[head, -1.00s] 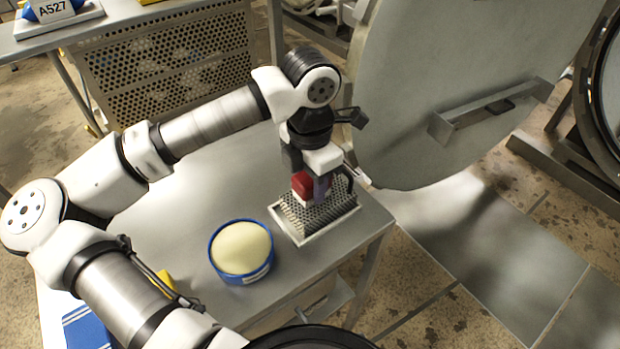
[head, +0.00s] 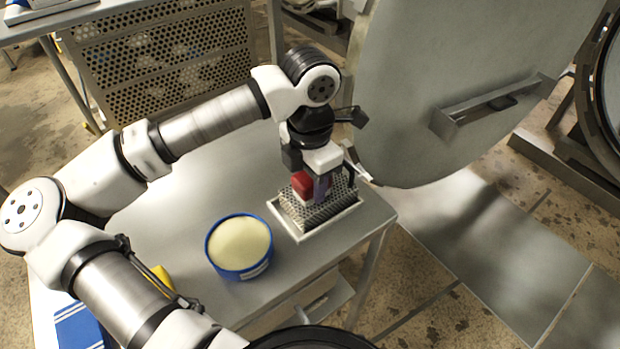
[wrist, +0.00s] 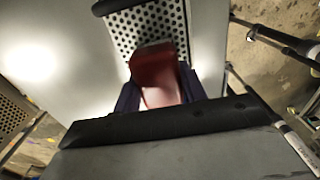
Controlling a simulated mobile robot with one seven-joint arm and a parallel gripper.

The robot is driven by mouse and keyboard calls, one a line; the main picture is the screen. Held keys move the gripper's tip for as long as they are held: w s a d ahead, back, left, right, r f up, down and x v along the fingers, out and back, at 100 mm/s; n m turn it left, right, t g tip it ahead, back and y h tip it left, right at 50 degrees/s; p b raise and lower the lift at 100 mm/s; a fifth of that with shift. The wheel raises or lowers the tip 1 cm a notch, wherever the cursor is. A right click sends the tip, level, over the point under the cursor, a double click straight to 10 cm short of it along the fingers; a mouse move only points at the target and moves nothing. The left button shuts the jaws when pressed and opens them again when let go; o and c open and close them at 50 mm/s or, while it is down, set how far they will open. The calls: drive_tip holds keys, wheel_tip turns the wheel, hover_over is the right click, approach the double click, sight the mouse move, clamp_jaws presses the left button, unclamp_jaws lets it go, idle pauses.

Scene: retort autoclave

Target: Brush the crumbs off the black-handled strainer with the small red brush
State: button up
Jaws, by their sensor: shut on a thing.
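The small red brush (head: 303,184) is held in my gripper (head: 318,188), which is shut on it and points down. The brush is over the perforated metal strainer (head: 322,212), which sits on a pale tray (head: 298,236) at the table's right end. A black handle (head: 349,178) shows at the strainer's far right side. In the wrist view the red brush (wrist: 156,72) is between the fingers, with the strainer's holes (wrist: 146,28) behind it. The brush's lower end is hidden, so I cannot tell whether it touches. No crumbs can be made out.
A blue tub (head: 239,268) with pale contents stands left of the strainer. A blue-striped cloth (head: 78,326) and a yellow item (head: 159,279) lie at the lower left, partly behind my arm. A large round door (head: 440,90) stands close beyond the table. The table (head: 225,185) has bare space behind the tub.

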drive_tip(key=shift+w+d+b, duration=0.35)
drive_tip(key=shift+w+d, duration=0.25)
drive_tip(key=shift+d, duration=0.2)
drive_tip(key=shift+w+d+b, duration=0.35)
drive_tip(key=shift+w+d, duration=0.25)
drive_tip(key=shift+d, duration=0.2)
drive_tip(key=shift+b, duration=0.35)
drive_tip(key=shift+s+a+r+b, duration=0.1)
drive_tip(key=shift+s+a+b, duration=0.25)
drive_tip(key=shift+s+a, duration=0.4)
drive_tip(key=shift+s+a+b, duration=0.3)
drive_tip(key=shift+s+a, duration=0.1)
drive_tip(key=shift+a, duration=0.5)
drive_tip(key=shift+w+a+f+b, duration=0.15)
drive_tip(key=shift+w+f+b, duration=0.1)
drive_tip(key=shift+b, duration=0.2)
drive_tip(key=shift+w+r, duration=0.1)
drive_tip(key=shift+w+d+b, duration=0.3)
drive_tip(key=shift+w+d, duration=0.25)
drive_tip(key=shift+d, duration=0.2)
drive_tip(key=shift+w+d+b, duration=0.25)
drive_tip(key=shift+w+d, duration=0.25)
drive_tip(key=shift+d, duration=0.25)
drive_tip(key=shift+c, duration=0.3)
